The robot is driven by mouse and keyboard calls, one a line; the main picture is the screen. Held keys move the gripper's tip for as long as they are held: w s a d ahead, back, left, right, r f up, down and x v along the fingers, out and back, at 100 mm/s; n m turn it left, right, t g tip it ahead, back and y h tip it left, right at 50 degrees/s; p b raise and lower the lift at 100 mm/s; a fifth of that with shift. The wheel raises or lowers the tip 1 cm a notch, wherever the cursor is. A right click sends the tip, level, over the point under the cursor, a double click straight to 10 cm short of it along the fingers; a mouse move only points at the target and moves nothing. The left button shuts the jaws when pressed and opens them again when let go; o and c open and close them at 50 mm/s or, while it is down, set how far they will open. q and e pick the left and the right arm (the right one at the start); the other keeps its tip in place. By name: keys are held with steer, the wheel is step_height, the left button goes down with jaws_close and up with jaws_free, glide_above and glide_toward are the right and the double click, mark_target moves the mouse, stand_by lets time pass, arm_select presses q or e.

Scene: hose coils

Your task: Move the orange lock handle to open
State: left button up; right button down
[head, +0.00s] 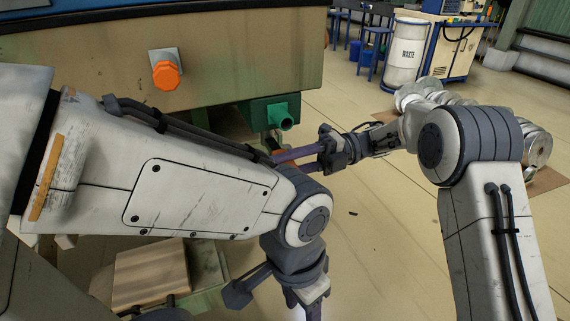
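An orange octagonal knob (167,75) sits on a grey plate on the front of the large beige and green machine. A green pipe fitting (284,116) sticks out at the machine's lower right corner. A small orange-red piece (281,153) shows below the fitting, partly behind my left arm; I cannot tell which orange part is the lock handle. My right gripper (295,167) points left beneath the fitting, its purple fingers apart.
A wooden block (150,274) lies on a greenish stand at the lower left. A white waste drum (406,54) and a beige cabinet stand at the back right. Metal coils (538,147) lie behind my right arm. The middle floor is mostly clear.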

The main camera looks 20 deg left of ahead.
steer(key=shift+w, duration=0.1)
steer(key=c, duration=0.5)
jaws_free()
steer(key=shift+d, duration=0.1)
steer(key=shift+p+v, duration=4.35)
steer(key=shift+v, duration=0.8)
